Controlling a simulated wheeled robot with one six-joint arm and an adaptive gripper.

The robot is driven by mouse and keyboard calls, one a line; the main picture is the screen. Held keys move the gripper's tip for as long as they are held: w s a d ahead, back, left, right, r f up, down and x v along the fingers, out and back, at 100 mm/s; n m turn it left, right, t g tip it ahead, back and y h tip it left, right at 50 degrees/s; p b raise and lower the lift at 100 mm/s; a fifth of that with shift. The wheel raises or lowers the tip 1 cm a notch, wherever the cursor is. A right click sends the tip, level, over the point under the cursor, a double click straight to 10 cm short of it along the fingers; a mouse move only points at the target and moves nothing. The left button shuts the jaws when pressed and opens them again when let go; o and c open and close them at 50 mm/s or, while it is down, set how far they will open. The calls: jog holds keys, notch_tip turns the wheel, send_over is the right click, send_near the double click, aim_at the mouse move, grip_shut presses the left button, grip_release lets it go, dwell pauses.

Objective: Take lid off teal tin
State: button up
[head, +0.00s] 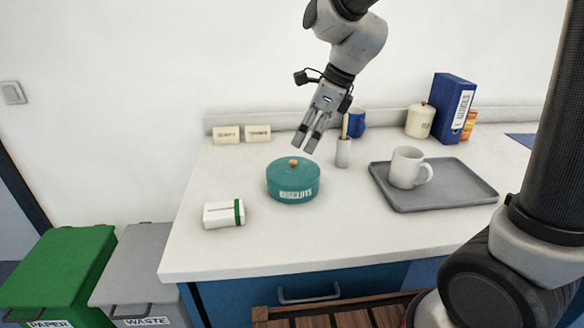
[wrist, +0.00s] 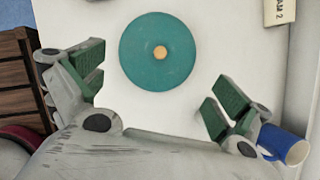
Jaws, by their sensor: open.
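The teal tin (head: 293,187) stands upright on the white counter, with lettering on its side. Its teal lid (head: 283,167) is on it and has a small orange-brown knob (head: 293,162) in the middle. In the wrist view the round lid (wrist: 140,67) and its knob (wrist: 160,52) show from above, beyond the fingertips. My gripper (head: 306,146) is above and slightly right of the tin in the head view, apart from it. In the wrist view my gripper (wrist: 158,88) has its two green-padded fingers wide apart, with nothing between them.
A white box with a green band (head: 224,214) lies left of the tin. A small cup with a stick (head: 343,152) stands behind right. A grey tray (head: 450,192) holds a white mug (head: 406,167). A blue mug (head: 356,122) stands farther back. The counter's front is clear.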

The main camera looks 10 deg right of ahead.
aim_at(293, 162)
jog(key=x, duration=0.7)
jog(key=shift+a+f, duration=0.2)
jog(key=shift+a, duration=0.1)
jog(key=c, duration=1.6)
